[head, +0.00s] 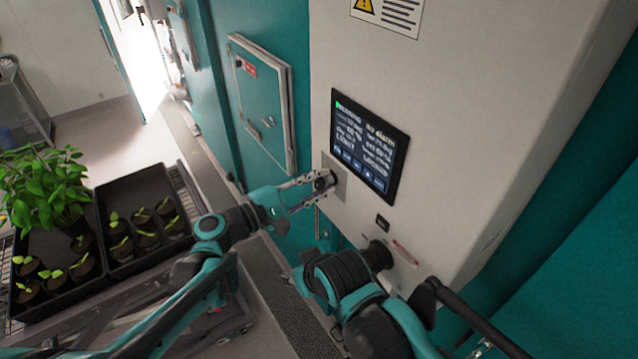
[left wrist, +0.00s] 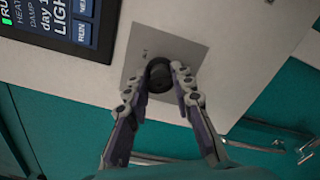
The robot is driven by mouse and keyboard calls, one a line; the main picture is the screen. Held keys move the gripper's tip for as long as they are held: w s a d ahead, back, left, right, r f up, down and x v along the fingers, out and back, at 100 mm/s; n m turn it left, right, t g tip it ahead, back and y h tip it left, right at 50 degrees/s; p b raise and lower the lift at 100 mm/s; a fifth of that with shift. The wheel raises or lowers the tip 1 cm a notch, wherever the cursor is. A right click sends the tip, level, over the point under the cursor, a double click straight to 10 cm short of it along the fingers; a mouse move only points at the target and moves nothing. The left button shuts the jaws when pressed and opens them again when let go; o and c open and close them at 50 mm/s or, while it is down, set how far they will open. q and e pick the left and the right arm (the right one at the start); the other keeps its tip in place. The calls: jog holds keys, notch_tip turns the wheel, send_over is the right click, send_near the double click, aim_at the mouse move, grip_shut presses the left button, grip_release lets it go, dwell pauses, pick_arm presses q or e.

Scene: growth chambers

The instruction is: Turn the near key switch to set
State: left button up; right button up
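The near key switch (left wrist: 159,77) is a round black knob on a square grey plate (left wrist: 188,50), on the pale chamber front below the display. In the left wrist view my left gripper (left wrist: 163,70) has its fingertips on both sides of the knob and looks shut on it. In the head view the same gripper (head: 322,181) meets the plate beside the display's lower left corner; the fingers hide most of the switch there. The switch's marking is too small to read. My right arm is at the lower right of the head view; its fingers are not clearly visible.
The lit display (head: 367,146) is just beside the switch. A teal door (head: 262,105) stands further left. A black tray (head: 150,250) of seedlings sits on a rack at left. A small dark fitting (head: 383,223) is on the panel below the display.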

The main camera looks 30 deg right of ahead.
pick_arm(q)
grip_shut()
jog(key=shift+m, duration=0.3)
jog(key=m+b, duration=0.3)
jog(key=m, duration=0.1)
jog(key=shift+f, duration=0.2)
jog(key=m+b, duration=0.2)
jog(key=m, duration=0.1)
jog(key=shift+m, duration=0.4)
jog(key=shift+m+b, duration=0.9)
jog(key=shift+m, duration=0.9)
jog(key=shift+s, duration=0.1)
jog(key=o, duration=0.9)
grip_release()
